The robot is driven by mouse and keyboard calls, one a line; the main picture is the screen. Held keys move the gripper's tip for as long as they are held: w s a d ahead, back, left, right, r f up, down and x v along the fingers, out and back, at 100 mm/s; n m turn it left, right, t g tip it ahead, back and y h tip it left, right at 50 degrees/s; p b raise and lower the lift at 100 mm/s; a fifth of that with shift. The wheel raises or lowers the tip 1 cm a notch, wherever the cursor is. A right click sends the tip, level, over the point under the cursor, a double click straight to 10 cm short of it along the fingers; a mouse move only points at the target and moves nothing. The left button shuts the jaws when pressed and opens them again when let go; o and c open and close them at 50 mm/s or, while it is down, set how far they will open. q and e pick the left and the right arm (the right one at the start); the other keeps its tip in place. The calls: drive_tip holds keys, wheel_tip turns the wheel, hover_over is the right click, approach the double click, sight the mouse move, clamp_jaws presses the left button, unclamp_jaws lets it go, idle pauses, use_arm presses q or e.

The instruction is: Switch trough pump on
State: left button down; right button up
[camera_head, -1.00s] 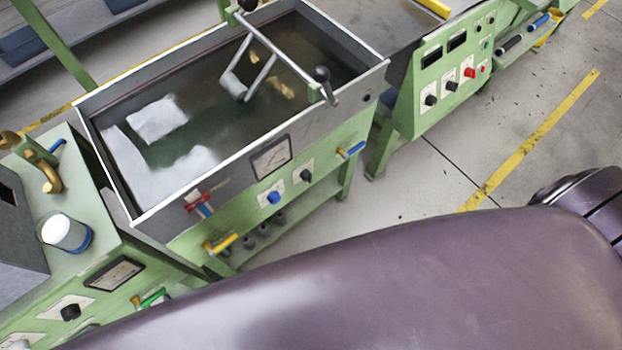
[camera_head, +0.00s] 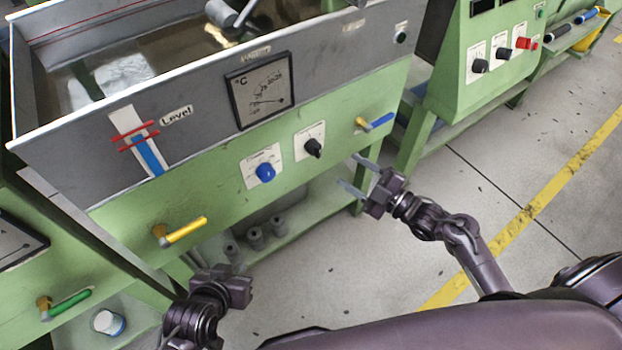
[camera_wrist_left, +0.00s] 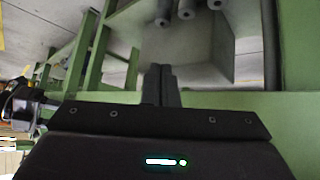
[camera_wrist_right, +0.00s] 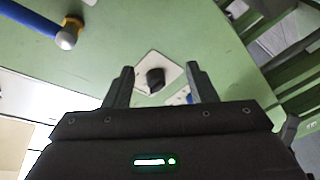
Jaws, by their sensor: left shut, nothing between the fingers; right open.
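A black knob (camera_head: 313,147) on a white label plate sits on the green front panel of the water trough (camera_head: 370,100). A blue knob (camera_head: 265,172) on its own plate is to its left. I cannot read which one is marked for the pump. My right gripper (camera_head: 353,174) is open and empty, in front of the panel, right of the black knob in the head view. In the right wrist view the black knob (camera_wrist_right: 155,80) shows between the open fingers (camera_wrist_right: 158,74), apart from them. My left gripper (camera_wrist_left: 161,76) is shut and empty, low near the trough's frame.
A yellow-handled valve (camera_head: 185,230) and a blue-handled valve (camera_head: 376,122) stick out from the panel. A temperature dial (camera_head: 260,90) and level gauge (camera_head: 140,142) are above. A green machine with knobs (camera_head: 490,58) stands at right. The floor (camera_head: 400,240) in front is clear.

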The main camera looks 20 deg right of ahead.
sight(315, 149)
use_arm(q)
drive_tip(key=w+d+r+t+h+b, duration=0.1)
drive_tip(key=w+r+t+b, duration=0.2)
drive_tip(key=r, duration=0.5)
drive_tip(key=shift+w+d+r+t+h, duration=0.3)
drive_tip(key=shift+w+r+t+h, duration=0.1)
drive_tip(key=shift+t, duration=0.2)
use_arm(e)
drive_tip(key=w+a+r+n+y, duration=0.1)
drive_tip(key=a, duration=0.1)
drive_tip(key=w+a+r+n+y, duration=0.1)
drive_tip(key=a+r, duration=0.1)
drive_tip(key=w+a+r+n+y, duration=0.1)
drive_tip(key=w+a+r, duration=0.1)
drive_tip(key=shift+a+n+g, duration=0.3)
drive_tip(key=shift+a+n, duration=0.05)
drive_tip(key=shift+n, duration=0.05)
drive_tip(key=c, duration=0.9)
drive_tip(key=shift+c, duration=0.2)
